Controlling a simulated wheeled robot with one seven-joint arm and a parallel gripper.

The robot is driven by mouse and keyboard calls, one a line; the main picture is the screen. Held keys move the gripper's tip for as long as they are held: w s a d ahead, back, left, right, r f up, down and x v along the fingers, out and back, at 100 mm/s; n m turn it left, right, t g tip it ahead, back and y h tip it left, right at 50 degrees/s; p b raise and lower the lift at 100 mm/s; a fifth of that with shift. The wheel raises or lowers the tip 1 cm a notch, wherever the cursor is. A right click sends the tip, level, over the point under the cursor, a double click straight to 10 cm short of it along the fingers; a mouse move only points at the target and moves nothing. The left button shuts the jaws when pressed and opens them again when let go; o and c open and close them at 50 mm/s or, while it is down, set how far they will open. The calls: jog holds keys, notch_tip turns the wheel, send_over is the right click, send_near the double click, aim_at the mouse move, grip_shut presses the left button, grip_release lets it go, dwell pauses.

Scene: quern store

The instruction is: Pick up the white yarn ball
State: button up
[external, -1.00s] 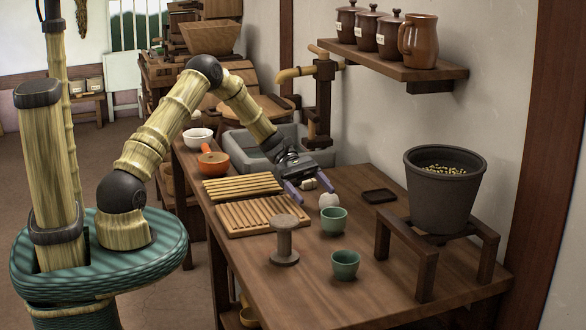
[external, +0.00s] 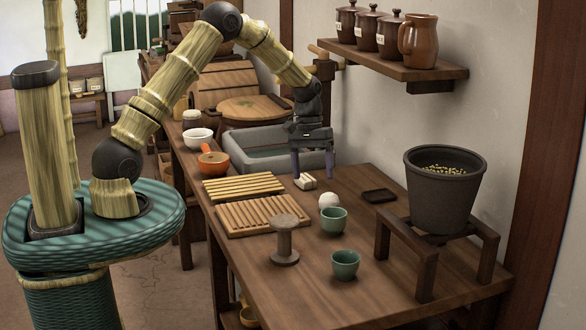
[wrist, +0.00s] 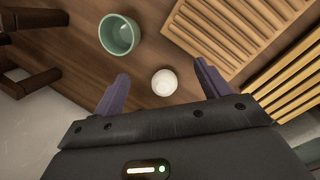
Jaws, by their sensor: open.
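The white yarn ball (external: 328,201) sits on the wooden table (external: 390,290), just behind a green cup (external: 334,219). In the wrist view the ball (wrist: 164,82) lies on the bare wood, ahead of and between my two purple fingertips, apart from both. My gripper (external: 313,172) is open and empty. It points down above the table, behind the ball in the external view. A small pale block-like thing (external: 305,182) lies on the table near the left finger.
Slatted wooden racks (external: 258,215) lie left of the ball. A wooden spool (external: 284,240) and a second green cup (external: 345,264) stand in front. A small dark tray (external: 380,195) lies right. A grey pot (external: 445,190) stands on a wooden frame. A grey basin (external: 262,148) is behind.

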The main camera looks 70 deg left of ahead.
aim_at(329, 195)
jog(key=w+a+r+m+t+y+p, duration=0.1)
jog(key=w+r+m+y, duration=0.2)
jog(key=r, duration=0.3)
jog(key=shift+r+m, duration=0.25)
jog(key=shift+m, duration=0.45)
jog(key=shift+w, duration=0.1)
jog(key=f, duration=0.4)
jog(key=w+f+p, duration=0.1)
jog(key=f, duration=0.7)
jog(key=shift+w+a+f, duration=0.1)
jog(key=shift+w+a, duration=0.1)
jog(key=shift+a, duration=0.05)
jog(key=shift+w+a+f+p, duration=0.1)
jog(key=shift+w+f+p, duration=0.15)
jog(key=shift+f, duration=0.6)
jog(key=shift+w+f+p, duration=0.1)
jog(key=shift+f+p, duration=0.1)
jog(key=shift+f, duration=0.65)
jog(key=shift+w+a+f+p, duration=0.1)
jog(key=shift+w+f+p, duration=0.15)
jog(key=shift+f, duration=0.6)
jog(key=shift+s, duration=0.1)
jog(key=shift+c, duration=0.5)
